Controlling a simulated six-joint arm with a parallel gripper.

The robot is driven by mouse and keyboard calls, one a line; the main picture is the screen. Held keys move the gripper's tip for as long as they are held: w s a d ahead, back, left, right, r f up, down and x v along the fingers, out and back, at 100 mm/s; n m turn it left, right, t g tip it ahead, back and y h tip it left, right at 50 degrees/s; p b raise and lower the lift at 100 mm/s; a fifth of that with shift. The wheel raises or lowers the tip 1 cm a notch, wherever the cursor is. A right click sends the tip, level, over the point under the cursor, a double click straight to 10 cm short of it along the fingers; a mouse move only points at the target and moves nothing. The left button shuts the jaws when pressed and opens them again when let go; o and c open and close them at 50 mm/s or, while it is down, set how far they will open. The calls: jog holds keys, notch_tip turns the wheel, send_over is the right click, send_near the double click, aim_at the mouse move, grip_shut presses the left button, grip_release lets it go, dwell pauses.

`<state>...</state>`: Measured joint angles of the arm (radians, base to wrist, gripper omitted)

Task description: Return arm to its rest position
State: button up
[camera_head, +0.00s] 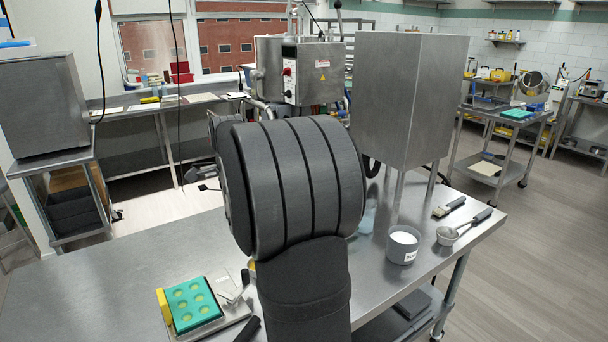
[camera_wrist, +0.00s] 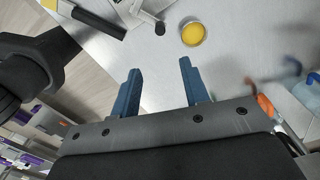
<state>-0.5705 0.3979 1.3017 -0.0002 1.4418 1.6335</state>
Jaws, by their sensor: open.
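My gripper (camera_wrist: 160,90) shows in the wrist view with its two blue fingers apart and nothing between them. It is above the steel table, and the bare table top lies beyond the fingertips. In the head view my own dark arm fills the middle of the picture and hides the gripper. The steel table (camera_head: 80,265) shows in front of me, with bare metal on its left part.
A green mold (camera_head: 190,304) lies at the table's front. A cup with yellow content (camera_wrist: 193,33) stands beyond the fingers. A grey tub of white powder (camera_head: 403,244), a metal scoop (camera_head: 448,235) and a brush (camera_head: 449,206) are at right. A steel box (camera_head: 400,100) stands behind.

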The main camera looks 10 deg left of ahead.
notch_tip(320, 180, down, 18)
jog(key=shift+r, duration=0.25)
dwell(0.3)
jog(key=shift+r, duration=0.1)
notch_tip(320, 180, up, 18)
notch_tip(320, 180, down, 18)
jog(key=shift+r, duration=0.1)
jog(key=shift+w+a+f+n, duration=0.1)
jog(key=shift+a+f+n, duration=0.1)
jog(key=shift+f+n, duration=0.1)
jog(key=shift+a+r+n, duration=0.15)
jog(key=shift+a+n, duration=0.5)
jog(key=shift+n, duration=0.65)
